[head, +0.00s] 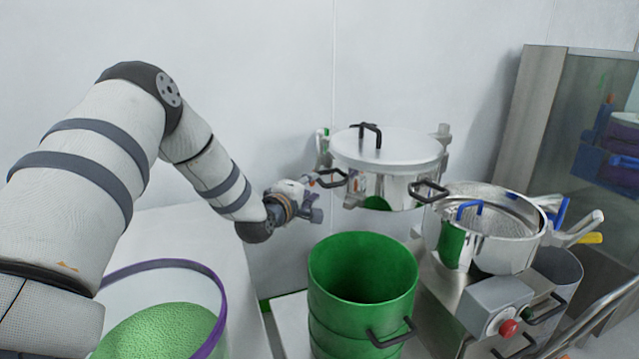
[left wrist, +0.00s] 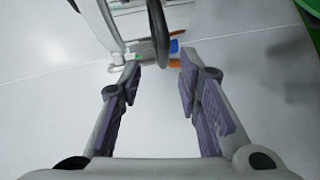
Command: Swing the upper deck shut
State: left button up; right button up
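The upper deck (head: 400,185) is a round steel drum with a flat lid and a black handle on top. It is swung out to the left of the lower steel pan (head: 515,245), at the back by the wall. A black side handle (head: 332,178) sticks out on its left. My left gripper (head: 314,198) is just left of and below this handle. In the left wrist view, my gripper (left wrist: 160,75) has its fingers apart, and the black handle (left wrist: 160,30) shows at the fingertips; whether it lies between them is unclear. My right gripper is not in view.
A green drum (head: 362,300) stands below and in front of the upper deck. A purple-rimmed tub of green granules (head: 160,335) is at lower left. A control box with a red button (head: 508,327) is at lower right. A glass-fronted cabinet (head: 540,115) stands far right.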

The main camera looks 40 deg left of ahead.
aim_at(319, 182)
pick_arm(q)
jog(key=x, duration=0.2)
jog(key=b+x, duration=0.1)
jog(key=x, duration=0.4)
jog(key=shift+w+a+f+b, duration=0.1)
jog(key=shift+f+b, duration=0.2)
jog(key=shift+f, duration=0.05)
jog(key=shift+r, duration=0.15)
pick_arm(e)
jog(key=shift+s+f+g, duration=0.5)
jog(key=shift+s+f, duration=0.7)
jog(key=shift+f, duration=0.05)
pick_arm(q)
jog(key=shift+c, duration=0.2)
grip_shut()
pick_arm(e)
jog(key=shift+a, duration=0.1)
